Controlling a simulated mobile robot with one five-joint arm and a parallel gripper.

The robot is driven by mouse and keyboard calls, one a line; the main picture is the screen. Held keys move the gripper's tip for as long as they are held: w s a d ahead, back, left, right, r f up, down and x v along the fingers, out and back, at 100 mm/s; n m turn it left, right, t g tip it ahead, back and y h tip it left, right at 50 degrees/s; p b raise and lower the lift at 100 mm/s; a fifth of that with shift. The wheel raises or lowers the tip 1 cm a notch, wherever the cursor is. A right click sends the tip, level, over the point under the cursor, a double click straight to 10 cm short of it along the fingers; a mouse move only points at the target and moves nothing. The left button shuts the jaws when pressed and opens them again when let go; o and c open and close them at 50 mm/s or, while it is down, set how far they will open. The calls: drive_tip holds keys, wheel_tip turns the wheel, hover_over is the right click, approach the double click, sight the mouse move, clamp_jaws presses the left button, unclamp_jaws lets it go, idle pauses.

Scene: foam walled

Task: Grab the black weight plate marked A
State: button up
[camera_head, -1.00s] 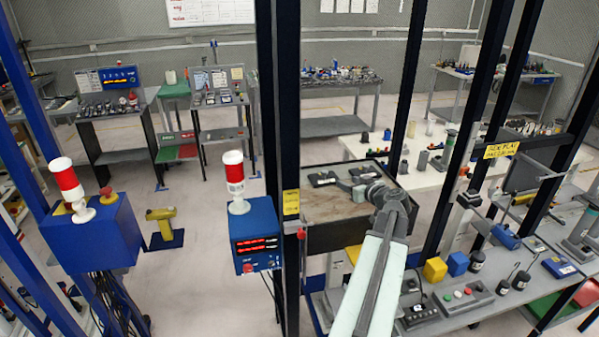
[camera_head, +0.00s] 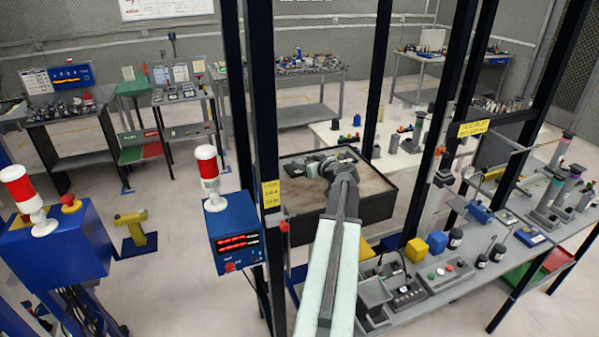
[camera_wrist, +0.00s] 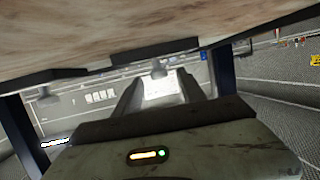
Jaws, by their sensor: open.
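In the head view, a dark flat plate (camera_head: 294,169) lies at the left of the brown-topped tray (camera_head: 370,209); my arm hides part of the area beside it. My gripper (camera_head: 316,166) is low over this surface. In the wrist view, the surface is seen tilted and upside down along the top. Two thin dark slabs, one at left (camera_wrist: 50,82) and one in the middle (camera_wrist: 155,53), lie on it. My gripper (camera_wrist: 160,88) has its fingers apart with nothing between them, close to the middle slab. No letter A is readable on either slab.
Dark posts (camera_head: 262,130) stand left and right of the tray. A blue box with a red-white beacon (camera_head: 236,234) is left of it. A bench (camera_head: 450,285) with yellow and blue blocks and control boxes is at right.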

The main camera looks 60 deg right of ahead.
drive_tip(key=shift+w+d+f, duration=0.2)
drive_tip(key=shift+w+d, duration=0.05)
drive_tip(key=shift+w, duration=0.2)
drive_tip(key=shift+s+r, duration=0.1)
clamp_jaws()
idle(1.0)
